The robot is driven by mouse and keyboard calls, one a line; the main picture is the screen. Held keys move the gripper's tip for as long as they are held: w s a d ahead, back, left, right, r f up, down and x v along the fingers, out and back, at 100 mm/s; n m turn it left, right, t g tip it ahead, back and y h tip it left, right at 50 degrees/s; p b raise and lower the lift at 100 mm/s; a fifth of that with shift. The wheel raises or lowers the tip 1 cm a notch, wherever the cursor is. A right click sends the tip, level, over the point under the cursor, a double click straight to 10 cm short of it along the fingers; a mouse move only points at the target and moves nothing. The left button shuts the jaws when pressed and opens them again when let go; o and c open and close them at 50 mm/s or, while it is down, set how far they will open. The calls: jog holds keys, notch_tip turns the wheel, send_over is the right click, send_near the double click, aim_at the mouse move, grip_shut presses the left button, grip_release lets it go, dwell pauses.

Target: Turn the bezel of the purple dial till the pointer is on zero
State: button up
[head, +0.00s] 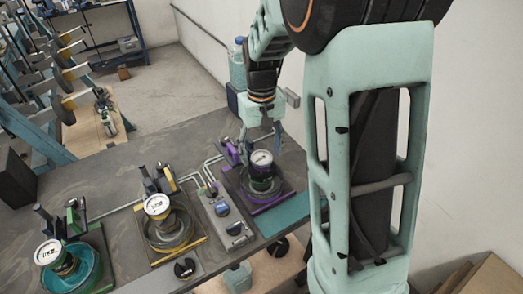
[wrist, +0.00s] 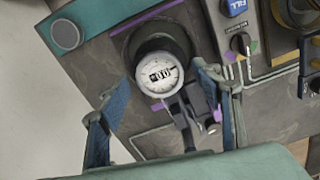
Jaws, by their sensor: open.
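The purple dial (head: 262,158) is a round white-faced gauge on a dark body, standing on a purple-trimmed base at the right of the bench. In the wrist view its face (wrist: 158,75) shows dark markings, too small to read the pointer surely. My gripper (head: 260,135) is open and empty just behind the dial in the head view. In the wrist view its two blue-padded fingers (wrist: 157,84) spread to the left and right of the dial face, with visible gaps. I see no contact with the bezel.
A yellow-based gauge (head: 157,206) and a teal-based gauge (head: 48,253) stand to the left. A dark and purple fitting (wrist: 192,108) stands close to the dial, near the right finger.

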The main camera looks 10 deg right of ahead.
aim_at(262, 157)
notch_tip(262, 157, up, 12)
dwell(0.4)
dwell(0.3)
